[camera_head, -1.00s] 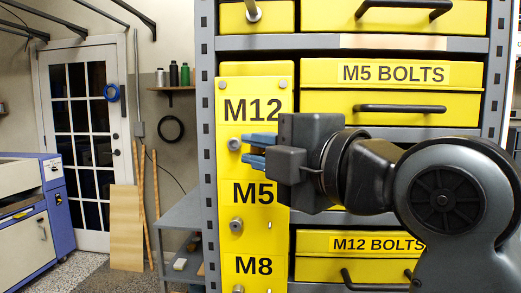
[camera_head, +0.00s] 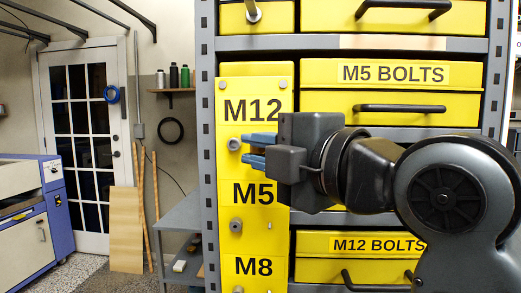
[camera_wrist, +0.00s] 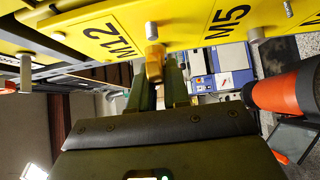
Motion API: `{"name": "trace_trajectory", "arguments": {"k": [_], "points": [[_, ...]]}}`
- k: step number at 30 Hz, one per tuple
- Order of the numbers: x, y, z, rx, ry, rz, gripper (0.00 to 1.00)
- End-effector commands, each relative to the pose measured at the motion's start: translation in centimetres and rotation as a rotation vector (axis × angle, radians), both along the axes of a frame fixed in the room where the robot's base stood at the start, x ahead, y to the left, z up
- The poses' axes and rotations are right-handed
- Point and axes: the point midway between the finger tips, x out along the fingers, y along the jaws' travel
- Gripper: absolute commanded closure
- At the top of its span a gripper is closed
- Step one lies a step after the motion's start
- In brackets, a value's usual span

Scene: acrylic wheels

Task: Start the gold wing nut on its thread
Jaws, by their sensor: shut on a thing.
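The gold wing nut (camera_wrist: 154,68) shows in the wrist view between the two fingers of my gripper (camera_wrist: 157,82), which is shut on it. It lines up with the tip of the grey stud (camera_wrist: 151,32) beside the M12 label and appears to meet it; I cannot tell whether the threads engage. In the head view my gripper (camera_head: 254,149) reaches in from the right, its blue fingers close to the M12 stud (camera_head: 234,145) on the yellow panel (camera_head: 256,83).
The M5 stud (camera_head: 236,226) sits below on the same panel, with the M8 label under it. Yellow drawers with black handles (camera_head: 400,107) stand behind my arm. An orange and black rounded thing (camera_wrist: 280,93) is right of my gripper in the wrist view.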

Motion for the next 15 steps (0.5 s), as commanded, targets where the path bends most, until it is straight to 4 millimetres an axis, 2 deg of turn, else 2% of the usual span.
{"name": "trace_trajectory", "arguments": {"k": [15], "points": [[0.80,-0.03,-0.02,-0.001,-0.001,0.000,1.00]]}}
